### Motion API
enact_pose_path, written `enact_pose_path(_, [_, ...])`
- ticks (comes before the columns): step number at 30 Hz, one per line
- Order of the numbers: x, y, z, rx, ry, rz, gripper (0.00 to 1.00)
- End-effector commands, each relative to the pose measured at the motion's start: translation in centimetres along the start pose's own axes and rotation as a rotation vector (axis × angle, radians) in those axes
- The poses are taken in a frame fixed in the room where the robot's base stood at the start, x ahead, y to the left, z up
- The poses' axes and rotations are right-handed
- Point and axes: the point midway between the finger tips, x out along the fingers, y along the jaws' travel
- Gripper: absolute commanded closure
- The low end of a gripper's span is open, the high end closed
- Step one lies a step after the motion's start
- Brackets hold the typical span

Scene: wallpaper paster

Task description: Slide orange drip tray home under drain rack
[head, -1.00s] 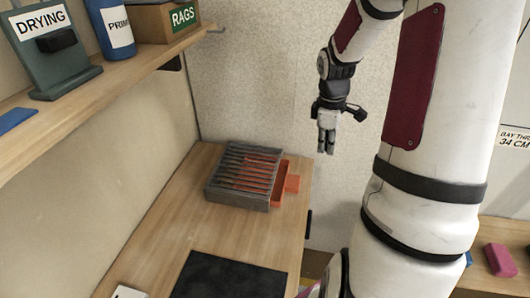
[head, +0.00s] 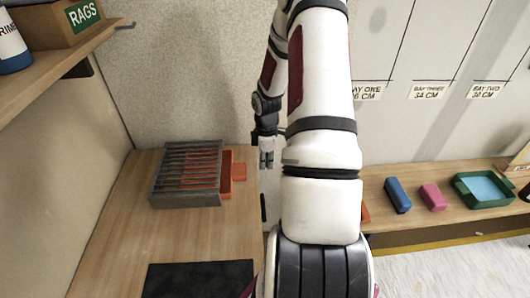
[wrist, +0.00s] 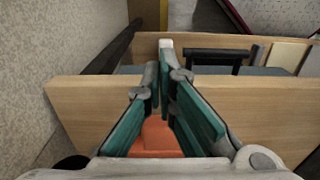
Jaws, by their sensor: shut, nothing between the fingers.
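The grey slatted drain rack (head: 186,197) stands at the back of the wooden bench. The orange drip tray (head: 226,178) sits under it. Its orange shows between the slats, and its right edge and tab stick out on the rack's right side. My gripper (head: 266,163) points down just right of the tab, past the bench's right edge, apart from the tray in the head view. In the wrist view my gripper (wrist: 164,78) has its teal-padded fingers drawn together and empty. The orange tab (wrist: 156,138) shows below and between the fingers; whether they touch is unclear.
A black mat (head: 200,280) lies on the bench front. A shelf (head: 70,55) with a RAGS box (head: 62,22) overhangs at left. On the right a low bench (head: 440,213) holds a blue block (head: 397,195), a pink block (head: 432,197) and a green tray (head: 484,202).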

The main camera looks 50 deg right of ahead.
Motion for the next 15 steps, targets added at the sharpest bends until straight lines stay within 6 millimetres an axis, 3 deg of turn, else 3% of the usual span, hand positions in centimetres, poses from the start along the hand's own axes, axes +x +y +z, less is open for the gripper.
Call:
enact_pose_path(1, [1.1, -0.1, 0.0, 0.000, 0.000, -0.003, 1.00])
enact_pose_path(6, [0.6, 0.0, -2.7, -0.004, -0.001, 0.002, 1.00])
enact_pose_path(15, [0.5, 0.0, -4.0, 0.000, -0.001, 0.001, 1.00])
